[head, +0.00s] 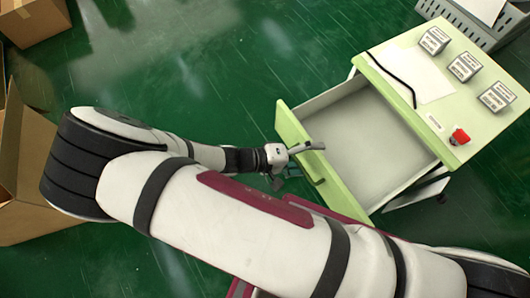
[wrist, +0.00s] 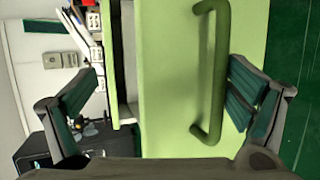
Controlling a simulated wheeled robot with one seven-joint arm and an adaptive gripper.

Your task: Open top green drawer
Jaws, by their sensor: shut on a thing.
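The top green drawer (head: 350,199) is pulled out of the pale green cabinet (head: 431,50). Its light grey inside (head: 365,135) shows and looks empty. My gripper (head: 297,163) is at the outer side of the drawer front, near its middle. In the wrist view the green bar handle (wrist: 213,75) on the drawer front (wrist: 165,80) lies between the two fingers of my gripper (wrist: 163,98), nearer the right finger.
Several small labelled boxes (head: 464,67) and a red button (head: 459,136) are on the cabinet top. A grey crate (head: 470,27) stands behind it. Cardboard boxes (head: 33,20) are at the left. The green floor (head: 220,60) between them and the cabinet is clear.

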